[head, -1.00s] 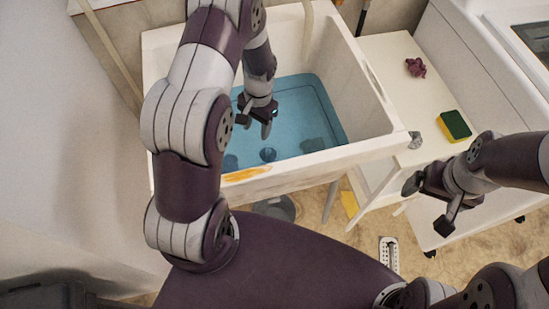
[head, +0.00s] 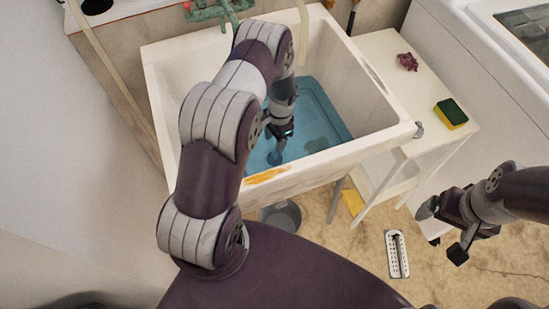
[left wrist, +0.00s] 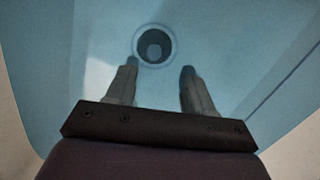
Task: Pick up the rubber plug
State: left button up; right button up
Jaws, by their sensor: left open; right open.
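The rubber plug (left wrist: 154,47) looks like a dark round disc inside a pale ring on the sink floor, under blue water. It shows as a small dark spot in the head view (head: 275,157). The sink (head: 377,139) is a white basin in front of me. My left gripper (head: 280,133) is inside the sink, close to the plug. In the left wrist view its two fingers (left wrist: 159,68) are apart with nothing between them, and the plug shows just beyond the tips. I cannot tell the remaining height. My right gripper (head: 443,231) is open and empty, outside the sink at right.
The sink walls surround my left forearm. A green tap (head: 218,11) is at the back. A white side table (head: 395,95) at right bears a sponge (head: 451,113) and a crumpled purple cloth (head: 407,62). A grey bucket (head: 281,216) and a white strip (head: 397,254) are on the floor.

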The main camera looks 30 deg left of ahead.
aim_at(274, 154)
pick_arm(q)
jog(key=f, duration=0.5)
jog(key=shift+s+d+f, duration=0.2)
jog(key=shift+s+f, duration=0.1)
jog(key=shift+s, duration=0.1)
grip_shut()
jog(key=shift+r, duration=0.15)
jog(key=shift+r, duration=0.3)
notch_tip(274, 154, up, 3)
jog(key=w+d+r+b, duration=0.1)
jog(key=w+d+r, duration=0.5)
jog(key=d, duration=0.3)
jog(key=shift+w+d+r, duration=0.3)
jog(key=shift+w+r, duration=0.1)
jog(key=shift+r, duration=0.2)
